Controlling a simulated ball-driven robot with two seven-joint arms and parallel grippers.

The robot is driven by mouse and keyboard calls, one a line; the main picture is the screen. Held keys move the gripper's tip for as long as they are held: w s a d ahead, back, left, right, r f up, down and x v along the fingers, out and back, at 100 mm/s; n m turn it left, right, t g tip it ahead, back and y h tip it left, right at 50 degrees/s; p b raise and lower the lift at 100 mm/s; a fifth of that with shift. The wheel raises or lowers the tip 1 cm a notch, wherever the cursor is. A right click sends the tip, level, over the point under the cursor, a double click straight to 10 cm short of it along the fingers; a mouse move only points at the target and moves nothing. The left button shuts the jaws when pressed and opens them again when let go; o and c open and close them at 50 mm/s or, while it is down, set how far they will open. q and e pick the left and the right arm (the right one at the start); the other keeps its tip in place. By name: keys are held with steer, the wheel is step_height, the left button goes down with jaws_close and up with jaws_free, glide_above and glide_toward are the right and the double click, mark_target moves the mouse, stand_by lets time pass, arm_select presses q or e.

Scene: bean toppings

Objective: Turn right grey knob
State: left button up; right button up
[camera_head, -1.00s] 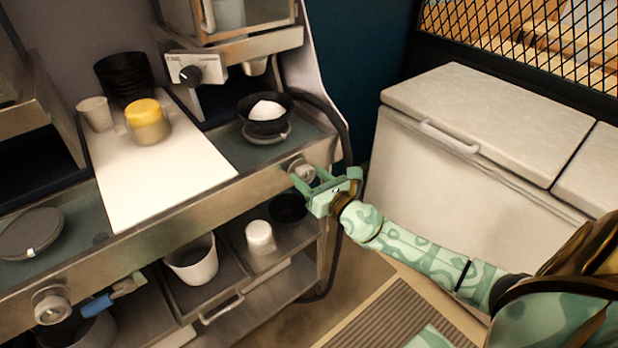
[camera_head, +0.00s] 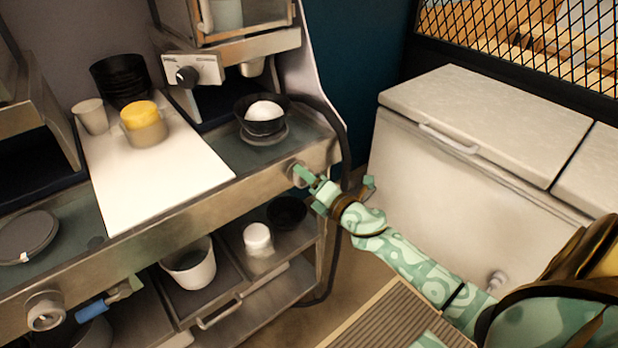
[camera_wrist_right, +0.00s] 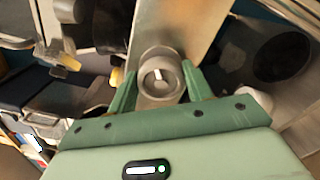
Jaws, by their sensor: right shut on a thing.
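The right grey knob (camera_wrist_right: 160,77) is on the front edge of the steel counter (camera_head: 225,188). In the head view the knob (camera_head: 298,168) is partly hidden by my gripper. My right gripper (camera_head: 303,177) is at the knob. In the right wrist view its green fingers (camera_wrist_right: 160,88) are on either side of the knob, shut on it. A white mark on the knob face points up in that view. A second grey knob (camera_head: 45,310) is on the counter's left front. My left gripper is not in view.
A black bowl (camera_head: 262,127) with a white heap stands on the counter above the knob. A white board (camera_head: 110,200) holds a yellow-topped container (camera_head: 144,124). Shelves below hold a white bucket (camera_head: 190,265). A white chest (camera_head: 440,160) stands to the right.

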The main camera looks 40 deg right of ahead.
steer(key=shift+f+m+p, duration=0.2)
steer(key=shift+m+p, duration=1.25)
steer(key=shift+m, duration=2.45)
steer(key=o, duration=0.9)
steer(key=shift+d, duration=0.1)
steer(key=shift+s, duration=0.15)
steer(key=s, duration=1)
steer(key=s+d+p, duration=0.1)
steer(key=s, duration=0.5)
steer(key=shift+d, duration=0.1)
steer(key=shift+f+m, duration=0.1)
steer(key=shift+m, duration=0.2)
